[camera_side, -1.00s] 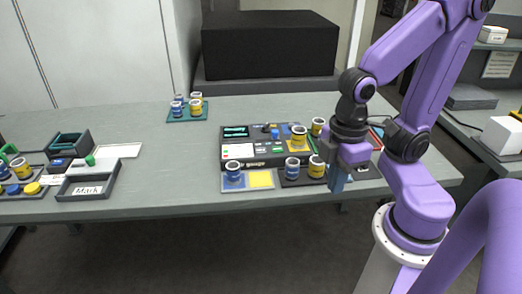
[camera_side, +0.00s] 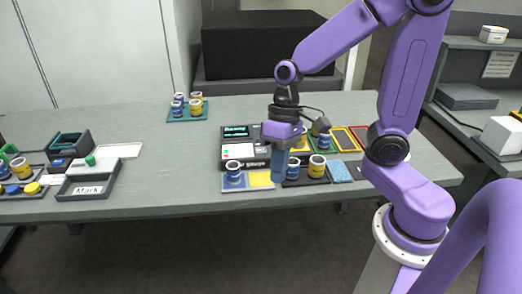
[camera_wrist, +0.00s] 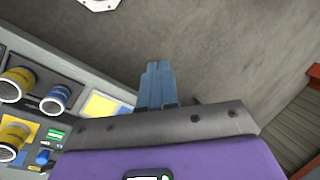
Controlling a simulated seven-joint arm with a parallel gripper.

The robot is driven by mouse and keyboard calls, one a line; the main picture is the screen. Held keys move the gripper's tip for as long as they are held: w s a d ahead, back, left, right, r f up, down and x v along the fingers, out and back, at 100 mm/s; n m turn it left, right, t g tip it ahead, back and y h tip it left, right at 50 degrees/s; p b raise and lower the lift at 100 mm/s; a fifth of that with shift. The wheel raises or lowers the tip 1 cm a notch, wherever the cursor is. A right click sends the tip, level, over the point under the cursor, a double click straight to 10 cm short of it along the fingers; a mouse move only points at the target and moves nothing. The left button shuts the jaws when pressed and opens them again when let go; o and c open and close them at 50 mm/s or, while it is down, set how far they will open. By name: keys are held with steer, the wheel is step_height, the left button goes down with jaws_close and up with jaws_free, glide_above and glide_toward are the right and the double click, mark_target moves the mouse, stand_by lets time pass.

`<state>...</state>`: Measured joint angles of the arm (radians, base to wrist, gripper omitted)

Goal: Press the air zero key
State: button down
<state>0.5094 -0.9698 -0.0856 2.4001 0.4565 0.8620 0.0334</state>
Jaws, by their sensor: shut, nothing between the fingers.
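The black console (camera_side: 234,163) sits on the grey table, with a lit display (camera_side: 236,131) and a white panel (camera_side: 239,151). Its green keys (camera_wrist: 55,135) and a blue knob (camera_wrist: 43,157) show at the lower left of the wrist view. Key labels are too small to read, so I cannot tell which is the air zero key. My wrist hides part of the console's keys in the side view.
A yellow pad (camera_side: 260,180) and a light-blue pad (camera_side: 340,172) lie at the table's front.

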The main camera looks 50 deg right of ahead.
steer(key=w+m+t+y, duration=0.2)
steer(key=w+m, duration=0.4)
steer(key=w, duration=0.2)
steer(key=m+t+h, duration=0.1)
steer(key=m+t, duration=0.7)
steer(key=m, duration=0.9)
glide_above(264, 150)
steer(key=shift+f, duration=0.9)
steer(key=shift+f, duration=4.45)
steer(key=shift+f, duration=0.1)
steer(key=shift+f, duration=0.3)
